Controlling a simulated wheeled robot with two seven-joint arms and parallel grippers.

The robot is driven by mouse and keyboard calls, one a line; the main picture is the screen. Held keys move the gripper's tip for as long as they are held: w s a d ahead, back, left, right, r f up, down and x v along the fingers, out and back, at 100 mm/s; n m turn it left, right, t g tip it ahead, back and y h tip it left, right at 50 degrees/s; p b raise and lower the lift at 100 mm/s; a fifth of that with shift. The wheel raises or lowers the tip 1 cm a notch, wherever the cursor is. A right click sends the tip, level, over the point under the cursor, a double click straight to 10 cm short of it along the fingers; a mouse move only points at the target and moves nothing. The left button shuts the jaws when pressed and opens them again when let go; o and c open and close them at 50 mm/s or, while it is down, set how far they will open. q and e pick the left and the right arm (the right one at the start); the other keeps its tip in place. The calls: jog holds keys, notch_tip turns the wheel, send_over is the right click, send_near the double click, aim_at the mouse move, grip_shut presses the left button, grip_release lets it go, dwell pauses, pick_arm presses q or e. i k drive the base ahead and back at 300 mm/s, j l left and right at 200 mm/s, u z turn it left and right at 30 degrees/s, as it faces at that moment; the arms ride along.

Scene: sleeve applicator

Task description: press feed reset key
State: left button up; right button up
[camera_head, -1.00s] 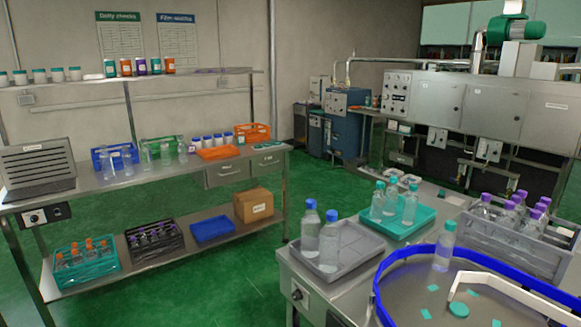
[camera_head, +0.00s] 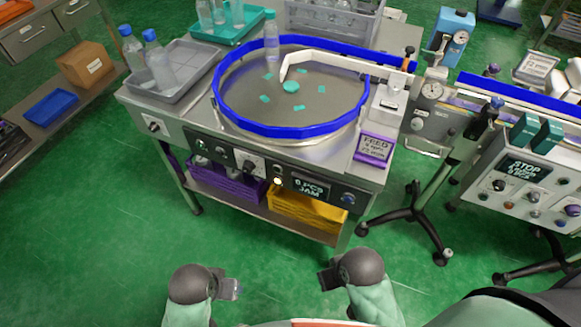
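The feed table (camera_head: 345,130) stands ahead of me, a steel bench with a blue-rimmed round disc. Its front panel (camera_head: 235,165) carries several small controls: a green-lit one (camera_head: 201,145) at the left, a dark switch (camera_head: 250,166), a glowing pale button (camera_head: 277,181) and a blue knob (camera_head: 347,198). A small display (camera_head: 311,187) reads "6 PCS JAM". I cannot tell which control is the feed reset key; their labels are too small. My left gripper (camera_head: 231,289) and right gripper (camera_head: 326,279) are low in front, apart from the panel, with no object visible in them. Their finger openings are unclear.
A white guide arm (camera_head: 335,65) crosses the disc, where teal pieces and a bottle (camera_head: 271,37) sit. Purple (camera_head: 225,184) and yellow (camera_head: 305,211) crates sit below. A stop panel (camera_head: 525,180) stands right. Green floor is clear between.

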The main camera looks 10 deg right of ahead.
aim_at(347, 199)
jog(key=z, duration=0.75)
